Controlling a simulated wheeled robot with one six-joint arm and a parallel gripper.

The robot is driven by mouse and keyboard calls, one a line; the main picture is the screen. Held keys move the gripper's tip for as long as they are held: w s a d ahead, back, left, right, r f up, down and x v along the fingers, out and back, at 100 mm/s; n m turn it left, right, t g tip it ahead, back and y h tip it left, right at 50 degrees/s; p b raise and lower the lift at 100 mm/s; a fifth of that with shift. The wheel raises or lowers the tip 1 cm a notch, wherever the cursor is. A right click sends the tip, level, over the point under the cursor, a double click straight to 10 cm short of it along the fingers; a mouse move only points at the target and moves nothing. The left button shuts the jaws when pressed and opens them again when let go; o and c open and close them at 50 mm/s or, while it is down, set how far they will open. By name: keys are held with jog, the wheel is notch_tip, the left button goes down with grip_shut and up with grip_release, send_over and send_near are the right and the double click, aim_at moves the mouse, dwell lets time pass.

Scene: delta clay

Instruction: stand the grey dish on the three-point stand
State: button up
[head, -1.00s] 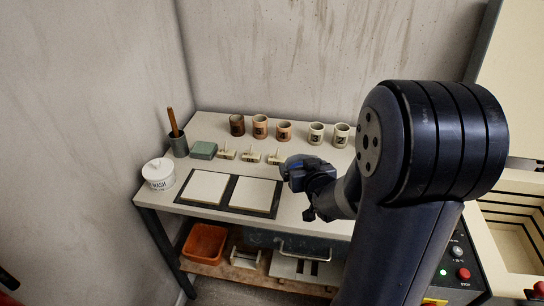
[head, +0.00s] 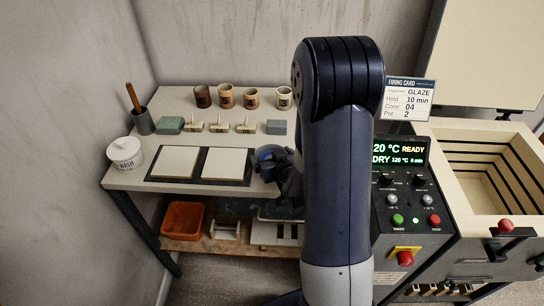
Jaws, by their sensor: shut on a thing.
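My gripper (head: 274,170) is shut, over the right end of the bench's front edge, partly hidden by my own arm. A small rounded blue-grey shape at its jaws looks like the grey dish (head: 268,153); most of it is hidden, so its tilt cannot be told. Pale three-point stands with upright pins stand in a row behind the tiles: a left one (head: 194,126), a middle one (head: 219,126) and a right one (head: 246,127). Nothing rests on them. My gripper is in front and to the right of them, apart from them.
A grey block (head: 276,127) lies right of the stands, a green-grey block (head: 170,125) left. Several cups (head: 227,97) line the back. Two pale tiles (head: 175,162) lie in front.

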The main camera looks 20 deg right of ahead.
jog(key=shift+f+b, duration=0.2)
jog(key=shift+b, duration=0.15)
jog(key=o, duration=0.8)
jog(key=shift+r, duration=0.1)
